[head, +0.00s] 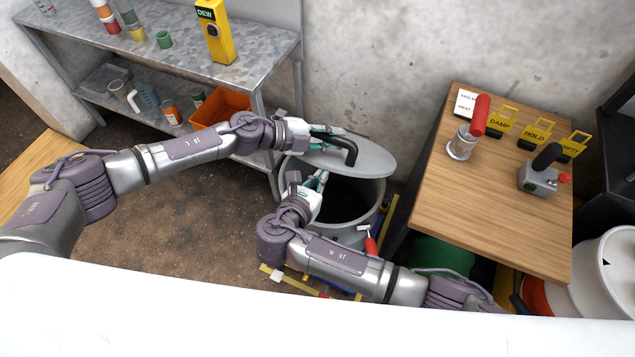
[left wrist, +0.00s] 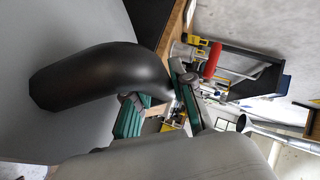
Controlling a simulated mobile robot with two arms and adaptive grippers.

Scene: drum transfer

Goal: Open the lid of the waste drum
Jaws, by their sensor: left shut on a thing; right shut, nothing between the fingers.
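The grey waste drum (head: 361,236) stands on the floor between the metal shelf and the wooden table. Its round grey lid (head: 374,160) is off the opening at the front and sits tilted above the back of the rim, so the dark inside shows. My left gripper (head: 327,138) is shut on the lid's black handle (head: 351,152). In the left wrist view the curved handle (left wrist: 95,75) runs into the green fingers of the left gripper (left wrist: 155,100). My right gripper (head: 320,180) is shut and empty, close to the drum's left rim, below the lid.
The wooden table (head: 470,210) at right carries a red-handled device (head: 470,135), a grey block with a black lever (head: 540,175) and yellow signs (head: 503,122). The metal shelf (head: 180,55) at left holds cups and an orange bin (head: 222,108). A red-handled tool (head: 370,243) is by the drum's front.

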